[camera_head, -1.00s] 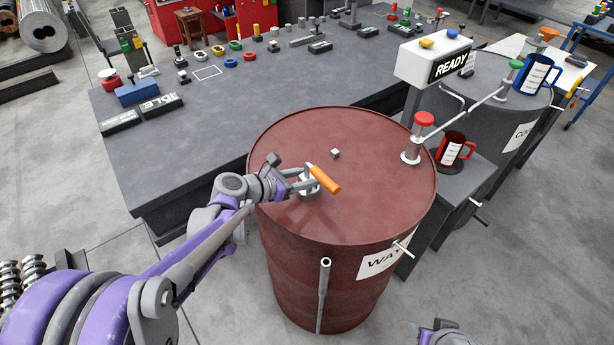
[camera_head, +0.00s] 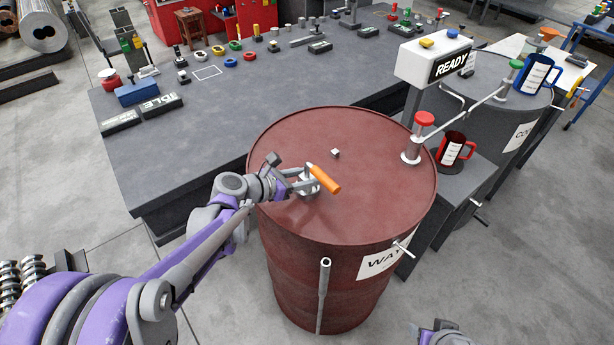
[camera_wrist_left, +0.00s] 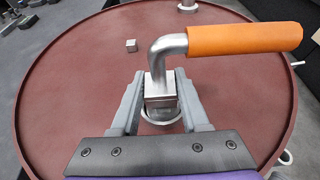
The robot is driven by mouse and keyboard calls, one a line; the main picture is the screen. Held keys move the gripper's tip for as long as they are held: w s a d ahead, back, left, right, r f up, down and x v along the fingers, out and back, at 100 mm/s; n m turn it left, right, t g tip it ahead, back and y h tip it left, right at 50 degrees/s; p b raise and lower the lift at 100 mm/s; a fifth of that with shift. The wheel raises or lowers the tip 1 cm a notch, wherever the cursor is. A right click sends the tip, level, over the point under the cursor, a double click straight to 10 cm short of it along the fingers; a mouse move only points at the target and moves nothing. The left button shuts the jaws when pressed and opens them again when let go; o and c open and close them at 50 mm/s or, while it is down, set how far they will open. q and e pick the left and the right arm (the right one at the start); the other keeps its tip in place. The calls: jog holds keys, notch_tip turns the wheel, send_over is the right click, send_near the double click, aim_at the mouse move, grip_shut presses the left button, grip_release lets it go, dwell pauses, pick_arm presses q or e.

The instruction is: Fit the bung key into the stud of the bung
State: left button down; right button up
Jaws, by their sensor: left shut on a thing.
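The bung key (camera_wrist_left: 243,39) has an orange handle and a bent steel shank ending in a square steel socket. My left gripper (camera_wrist_left: 161,95) is shut on the socket part, over the red barrel's lid (camera_wrist_left: 80,70). The bung (camera_wrist_left: 161,116) shows as a pale ring directly below the socket. The stud is hidden by the socket and fingers, and I cannot tell whether the socket is around it. In the head view the orange handle (camera_head: 325,179) points toward the lower right. Part of my right gripper (camera_head: 440,334) shows at the bottom edge; its fingers are not clear.
A small steel cube (camera_head: 335,153) is on the lid. A steel pipe (camera_head: 324,290) stands in front of the barrel. The lid's front part is clear.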

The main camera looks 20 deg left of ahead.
pick_arm(q)
jog(key=shift+f+b, duration=0.75)
jog(key=shift+f, duration=0.15)
jog(key=shift+c, duration=1.6)
grip_release()
jog(key=v, duration=1)
jog(key=shift+s+a+r, duration=0.2)
jog(key=shift+s+a, duration=0.05)
jog(key=shift+s, duration=0.05)
